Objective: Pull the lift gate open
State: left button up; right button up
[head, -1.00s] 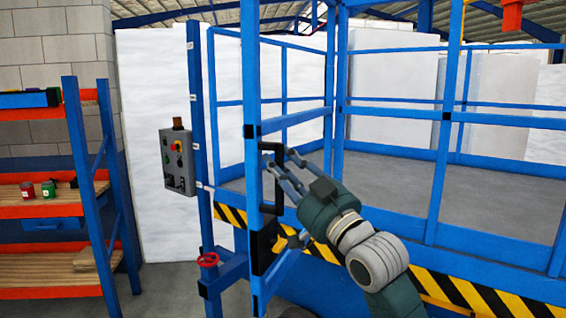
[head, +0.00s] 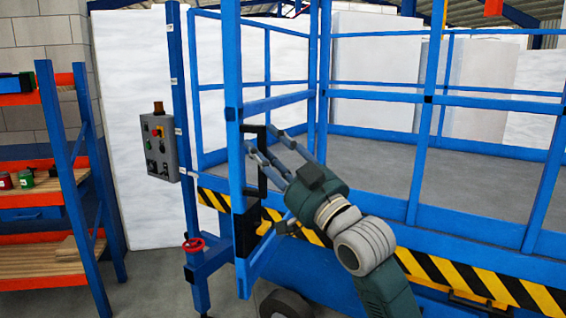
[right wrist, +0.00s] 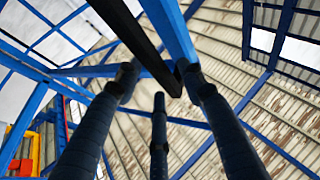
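The lift gate is a blue tubular frame with a tall front post (head: 233,60) and rails running back to the right, in the head view. A black upright handle (head: 262,178) is on it beside the post. My right gripper (head: 267,143) is at the handle's upper part with its fingers spread. In the right wrist view, the black handle bar (right wrist: 140,40) runs between and past the two outer fingers of my right gripper (right wrist: 158,75), with the third finger below. I cannot tell whether any finger touches it. My left gripper is not in view.
A grey control box (head: 159,147) hangs on a blue post left of the gate. A red handwheel (head: 193,245) sits low there. An orange and blue shelf (head: 50,243) stands at the left. The railed platform (head: 385,165) is behind my right arm.

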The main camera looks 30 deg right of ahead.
jog(key=v, duration=1.1)
jog(key=shift+r, duration=0.15)
